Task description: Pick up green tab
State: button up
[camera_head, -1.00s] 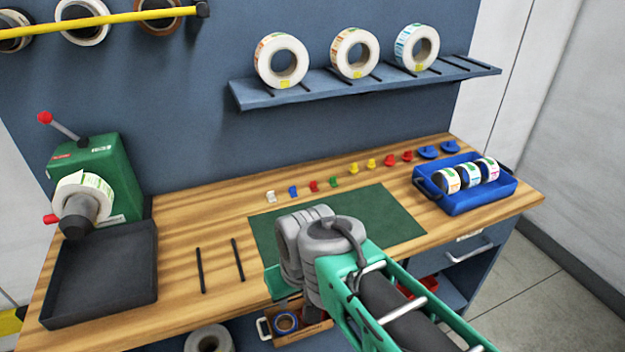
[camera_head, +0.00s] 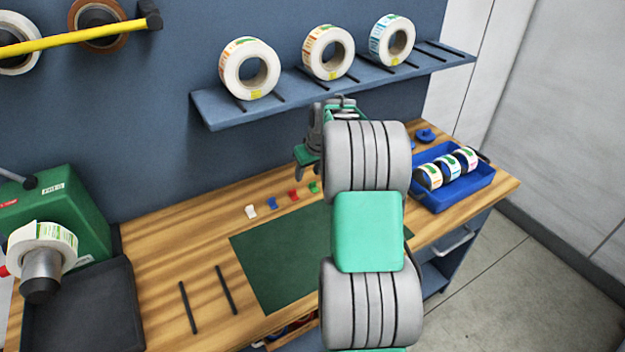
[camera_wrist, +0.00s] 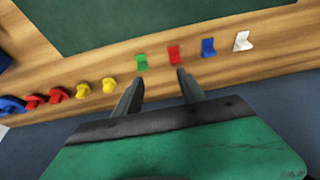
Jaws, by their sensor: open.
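The green tab (camera_head: 314,188) is a small bent piece on the wooden bench, just behind the green mat, at the right end of a row of small tabs. In the wrist view the green tab (camera_wrist: 141,62) lies beyond the fingertips, ahead of the left finger. My gripper (camera_wrist: 157,80) is open and empty, with its fingers apart and pointing toward the row. In the head view my gripper (camera_head: 303,172) hangs above the back of the bench beside the tab, partly hidden by my arm.
A red tab (camera_wrist: 174,55), blue tab (camera_wrist: 208,47) and white tab (camera_wrist: 242,41) stand in the same row. Yellow pieces (camera_wrist: 97,88) are on the other side. The shelf (camera_head: 290,97) with label rolls overhangs behind. The green mat (camera_head: 270,265) is clear.

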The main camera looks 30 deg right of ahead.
aim_at(313, 183)
jog(key=w+d+f+p, duration=0.1)
jog(key=f, duration=0.2)
jog(key=w+d+f, duration=0.1)
jog(key=d+f, duration=0.1)
jog(key=f, duration=0.1)
jog(key=w+d+f+p, duration=0.1)
jog(key=f, duration=0.2)
jog(key=shift+w+d+p, duration=0.15)
jog(key=shift+w+p, duration=0.05)
jog(key=shift+p, duration=0.15)
jog(key=shift+c, duration=0.4)
grip_shut()
